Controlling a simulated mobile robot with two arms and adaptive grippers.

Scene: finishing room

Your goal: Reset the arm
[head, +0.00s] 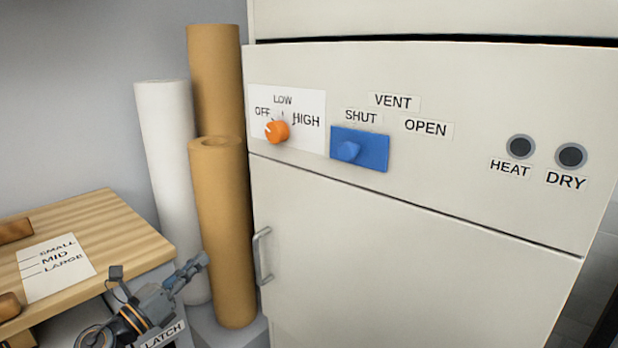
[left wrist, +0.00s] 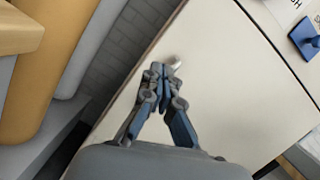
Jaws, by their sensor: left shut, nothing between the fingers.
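My left arm comes in low at the left of the head view, in front of the wooden bench. Its gripper (head: 196,266) is shut and empty, pointing up and right, left of the cabinet door's metal handle (head: 262,256). In the left wrist view the gripper's blue-grey fingers (left wrist: 167,75) meet at their tips, with the pale door (left wrist: 225,90) behind them. A light piece, perhaps the handle (left wrist: 173,62), shows just past the tips; I cannot tell whether they touch. My right gripper is not in view.
The cream cabinet (head: 420,250) carries an orange knob (head: 277,132) and a blue vent control (head: 360,148) below SHUT. Tall tan (head: 222,235) and white rolls (head: 168,150) stand between it and the bench (head: 110,222). A LATCH label (head: 163,335) sits low left.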

